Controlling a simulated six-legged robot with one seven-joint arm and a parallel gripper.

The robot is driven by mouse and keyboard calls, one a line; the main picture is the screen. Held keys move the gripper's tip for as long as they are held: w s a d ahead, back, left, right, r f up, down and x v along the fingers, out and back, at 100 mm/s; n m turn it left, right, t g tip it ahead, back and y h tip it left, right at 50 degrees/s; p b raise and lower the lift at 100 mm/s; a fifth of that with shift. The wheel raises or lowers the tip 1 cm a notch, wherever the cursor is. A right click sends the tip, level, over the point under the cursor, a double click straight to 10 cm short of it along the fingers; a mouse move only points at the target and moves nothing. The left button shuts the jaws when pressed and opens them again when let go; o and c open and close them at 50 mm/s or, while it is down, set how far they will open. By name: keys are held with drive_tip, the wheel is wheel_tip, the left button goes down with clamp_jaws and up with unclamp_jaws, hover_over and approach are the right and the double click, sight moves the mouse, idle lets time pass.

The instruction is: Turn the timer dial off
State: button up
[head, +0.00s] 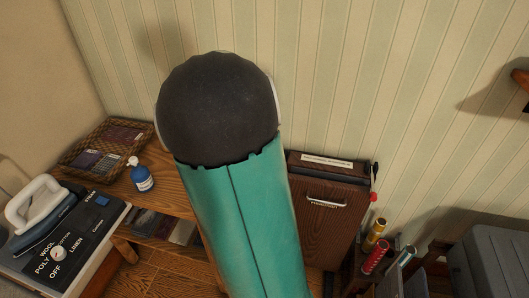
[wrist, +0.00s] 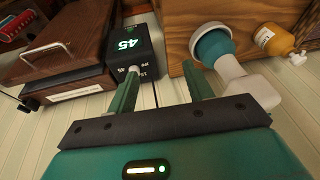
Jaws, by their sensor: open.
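A black box (wrist: 143,58) with a lit green 45 shows in the wrist view, and it appears to be the timer. A small white knob (wrist: 133,70) is on its face, close to the tip of my gripper's left finger; I cannot tell whether they touch. My gripper (wrist: 160,71) is open, and nothing is held between its fingers. The box and my gripper are not visible in the head view, where my arm covers the middle. Another dial (head: 58,252), marked OFF, WOOL, COTTON, POLY and LINEN, is at the left of the head view.
A white and teal object (wrist: 245,88) is close to my right finger, near wood and an orange bottle (wrist: 272,39). In the head view are an iron (head: 38,205), a blue bottle (head: 141,178), a wicker tray (head: 77,153) and a brown case (head: 325,222).

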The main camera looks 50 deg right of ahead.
drive_tip(key=s+d+f+m+g+h, duration=0.2)
drive_tip(key=d+f, duration=0.2)
drive_tip(key=d, duration=0.7)
drive_tip(key=x, duration=1.3)
drive_tip(key=shift+w+a, duration=0.15)
drive_tip(key=shift+w, duration=0.25)
drive_tip(key=c, duration=1)
